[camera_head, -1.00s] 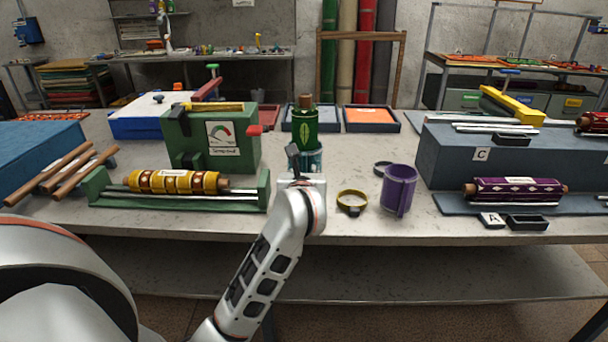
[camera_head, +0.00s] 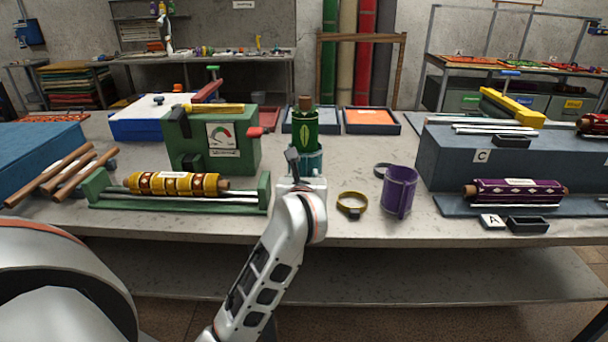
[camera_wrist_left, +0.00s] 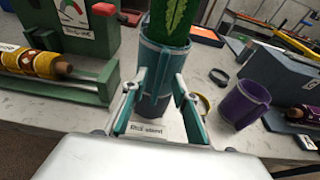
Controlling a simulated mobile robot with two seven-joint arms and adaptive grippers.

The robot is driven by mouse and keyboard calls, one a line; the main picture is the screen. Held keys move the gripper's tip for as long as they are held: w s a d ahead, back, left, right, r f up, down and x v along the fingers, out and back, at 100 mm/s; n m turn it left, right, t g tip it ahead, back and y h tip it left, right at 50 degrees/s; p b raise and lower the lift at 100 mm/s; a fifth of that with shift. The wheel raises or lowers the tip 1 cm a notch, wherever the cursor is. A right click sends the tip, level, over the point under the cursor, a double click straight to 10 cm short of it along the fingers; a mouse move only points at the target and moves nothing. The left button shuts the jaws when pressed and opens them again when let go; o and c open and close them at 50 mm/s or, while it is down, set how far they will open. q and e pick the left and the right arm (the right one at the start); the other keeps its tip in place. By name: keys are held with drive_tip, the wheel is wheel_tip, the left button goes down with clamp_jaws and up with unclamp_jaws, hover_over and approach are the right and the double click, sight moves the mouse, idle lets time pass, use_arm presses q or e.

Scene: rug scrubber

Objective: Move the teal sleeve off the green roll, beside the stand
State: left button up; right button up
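The green roll (camera_head: 305,130) stands upright with a brown core on top and a pale leaf pattern. The teal sleeve (camera_head: 309,162) is around its lower part; it also shows in the left wrist view (camera_wrist_left: 156,70). My left gripper (camera_wrist_left: 162,88) has one finger on each side of the sleeve, low down. I cannot tell whether the fingers press on it. In the head view my wrist hides the sleeve's lower front. A white card with small print lies on the table between the fingers in the wrist view. My right gripper is not in view.
Right of the sleeve are a yellow ring (camera_head: 351,202), a dark ring and a purple open cylinder (camera_head: 399,191). A green rack (camera_head: 260,190) with a yellow roll (camera_head: 172,184) is at left, before a green box with a gauge. A blue-grey stepped block (camera_head: 455,160) is right.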

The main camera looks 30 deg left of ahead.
use_arm(q)
drive_tip(key=v, duration=1)
drive_tip(key=s+a+r+m+t+y, duration=0.35)
drive_tip(key=m+y, duration=0.35)
drive_tip(key=m, duration=0.3)
drive_tip(key=d+f+m+t+h, duration=0.6)
drive_tip(key=d+f+m+h, duration=0.75)
drive_tip(key=m, duration=0.95)
drive_tip(key=s+d+f+m+g+h, duration=0.2)
drive_tip(key=d+f+m+g+h, duration=0.15)
drive_tip(key=f, duration=0.35)
drive_tip(key=s+d+f+m+g+h, duration=0.2)
drive_tip(key=f+m, duration=0.3)
drive_tip(key=f, duration=0.2)
drive_tip(key=s+a+f+m+g, duration=0.1)
drive_tip(key=s+f+m+g, duration=0.1)
drive_tip(key=s+f, duration=0.3)
drive_tip(key=s+a+f+m+g+y, duration=0.1)
drive_tip(key=s+f, duration=0.5)
drive_tip(key=f, duration=0.6)
drive_tip(key=a+m+g, duration=0.1)
drive_tip(key=m+g, duration=0.1)
drive_tip(key=g, duration=0.1)
drive_tip(key=shift+f+y, duration=0.3)
drive_tip(key=shift+w, duration=0.1)
